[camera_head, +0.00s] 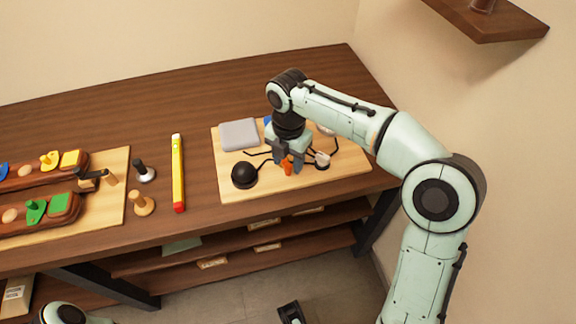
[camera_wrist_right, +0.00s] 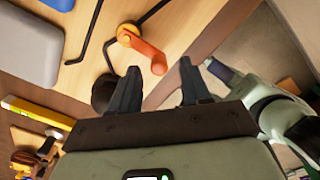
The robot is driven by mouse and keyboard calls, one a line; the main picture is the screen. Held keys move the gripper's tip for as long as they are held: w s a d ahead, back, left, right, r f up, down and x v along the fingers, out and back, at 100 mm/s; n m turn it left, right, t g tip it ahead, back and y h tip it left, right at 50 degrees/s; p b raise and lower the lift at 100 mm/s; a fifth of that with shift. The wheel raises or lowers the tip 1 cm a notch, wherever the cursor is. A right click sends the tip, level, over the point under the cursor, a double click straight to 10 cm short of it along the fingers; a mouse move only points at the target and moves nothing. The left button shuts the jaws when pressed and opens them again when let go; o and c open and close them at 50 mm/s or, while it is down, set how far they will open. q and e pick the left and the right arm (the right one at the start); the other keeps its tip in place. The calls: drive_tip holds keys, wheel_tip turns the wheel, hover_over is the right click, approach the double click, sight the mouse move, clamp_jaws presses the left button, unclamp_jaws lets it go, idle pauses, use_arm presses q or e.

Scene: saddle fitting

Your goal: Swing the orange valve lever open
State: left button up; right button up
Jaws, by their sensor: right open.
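The orange valve lever (camera_head: 288,165) is on the light wooden board (camera_head: 345,172) at the right of the bench. In the right wrist view the lever (camera_wrist_right: 147,52) runs from a pale hub (camera_wrist_right: 128,33) down to a rounded end. My right gripper (camera_head: 285,161) points down over the lever and partly hides it.
On the board are a grey block (camera_head: 239,134), a black dome (camera_head: 244,175), a pale round knob (camera_head: 322,159) and thin black rods. A yellow level (camera_head: 178,175) lies to the left, near small knobs and a second board (camera_head: 112,205). The bench's back is clear.

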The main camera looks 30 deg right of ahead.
drive_tip(key=shift+f, duration=1.05)
clamp_jaws()
